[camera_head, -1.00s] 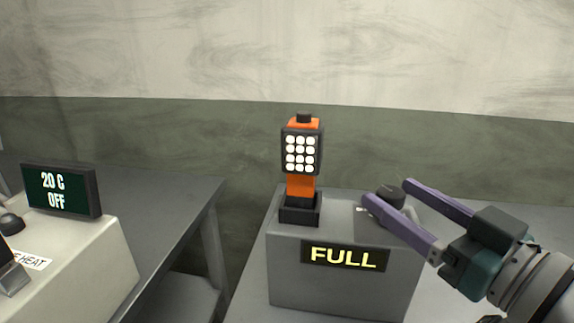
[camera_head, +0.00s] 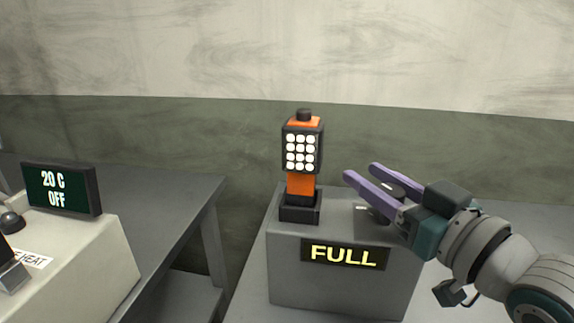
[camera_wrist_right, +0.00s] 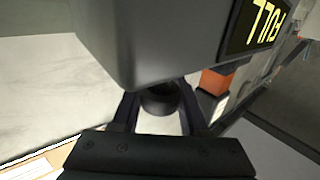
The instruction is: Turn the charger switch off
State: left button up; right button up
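The charger (camera_head: 290,270) is a grey box with a display (camera_head: 344,255) reading FULL. Its dark round switch knob (camera_head: 394,188) stands on the top at the right, partly hidden by my right gripper (camera_head: 362,171). The purple fingers lie one on each side of the knob and their tips reach past it. In the right wrist view the knob (camera_wrist_right: 160,99) fills the gap between the fingers (camera_wrist_right: 160,108), so they look shut on it. An orange and black lamp (camera_head: 301,185) with white lights stands upright in the dock at the box's left. My left gripper is not in view.
At the left a pale heater box (camera_head: 85,265) stands on a grey table (camera_head: 185,205), with a display (camera_head: 62,190) reading 20 C OFF. A gap separates that table from the charger's table. The wall is behind, and the table right of the charger is clear.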

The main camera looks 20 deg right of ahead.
grip_shut()
jog(key=shift+y, duration=0.4)
jog(key=shift+a+n+g+y+b, duration=0.3)
jog(key=shift+n+y+b, duration=0.15)
jog(key=shift+n+y, duration=0.4)
jog(key=o, duration=0.6)
grip_release()
jog(key=shift+c, duration=0.2)
jog(key=shift+s+d, duration=0.1)
jog(key=shift+s, duration=0.05)
